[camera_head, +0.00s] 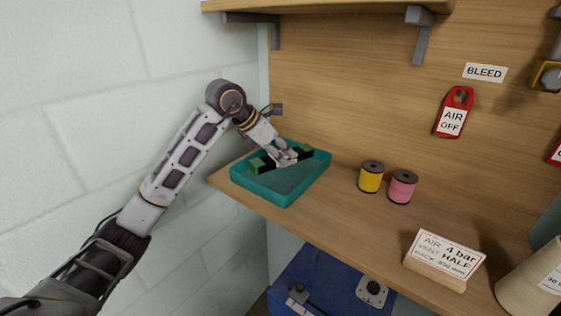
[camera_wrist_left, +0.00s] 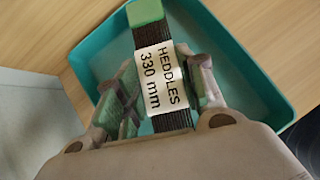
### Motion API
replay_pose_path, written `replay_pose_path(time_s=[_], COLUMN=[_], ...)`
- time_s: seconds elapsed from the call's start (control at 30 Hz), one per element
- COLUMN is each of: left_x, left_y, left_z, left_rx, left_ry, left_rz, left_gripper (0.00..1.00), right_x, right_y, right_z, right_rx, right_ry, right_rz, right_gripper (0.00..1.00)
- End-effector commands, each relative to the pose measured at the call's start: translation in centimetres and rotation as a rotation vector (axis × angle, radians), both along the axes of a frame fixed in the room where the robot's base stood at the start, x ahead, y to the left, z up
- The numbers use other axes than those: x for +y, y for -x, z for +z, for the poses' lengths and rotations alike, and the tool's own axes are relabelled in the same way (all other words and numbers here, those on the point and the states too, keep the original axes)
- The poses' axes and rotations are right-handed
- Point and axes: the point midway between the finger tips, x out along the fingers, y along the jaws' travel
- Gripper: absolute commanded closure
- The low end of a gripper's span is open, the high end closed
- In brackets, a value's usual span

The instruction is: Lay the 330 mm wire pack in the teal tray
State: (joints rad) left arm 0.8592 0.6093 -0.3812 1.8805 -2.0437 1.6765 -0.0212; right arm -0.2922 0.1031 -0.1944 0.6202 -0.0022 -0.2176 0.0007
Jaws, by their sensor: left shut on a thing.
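The teal tray (camera_head: 283,190) sits on the wooden shelf at its left end; its rim also shows in the left wrist view (camera_wrist_left: 85,55). The wire pack, dark with green ends and a white label reading "HEDDLES 330 mm" (camera_wrist_left: 160,80), lies across the tray area. In the head view its green end (camera_head: 257,164) shows within the tray's outline. My left gripper (camera_head: 285,157) is shut on the wire pack at its middle, over the tray. Whether the pack touches the tray floor I cannot tell. My right gripper is not in view.
A yellow spool (camera_head: 370,177) and a pink spool (camera_head: 402,187) stand right of the tray. A red "AIR OFF" tag (camera_head: 454,113) hangs on the back panel.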

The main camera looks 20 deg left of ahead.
Motion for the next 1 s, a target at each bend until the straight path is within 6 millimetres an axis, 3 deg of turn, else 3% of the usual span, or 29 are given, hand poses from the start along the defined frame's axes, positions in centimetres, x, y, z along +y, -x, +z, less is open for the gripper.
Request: replay_pose_path(time_s=[0.33,0.87,0.9,1.0], left_x=[0.0,0.0,0.0,0.0], left_y=[0.0,0.0,0.0,0.0], left_z=[-2.7,-3.2,-3.3,-3.2], left_rx=[-0.001,-0.003,0.0,-0.001], left_ry=[0.002,0.002,0.0,0.0], left_rz=[-0.001,-0.001,-0.001,-0.001], left_gripper=[0.99,0.99,0.6,0.47], right_x=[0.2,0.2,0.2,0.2], right_y=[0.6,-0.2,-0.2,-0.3], right_z=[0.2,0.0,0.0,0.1], right_rx=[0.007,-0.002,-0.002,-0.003], right_ry=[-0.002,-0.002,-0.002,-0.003], right_rz=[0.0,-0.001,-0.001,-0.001], right_gripper=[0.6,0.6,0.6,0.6])
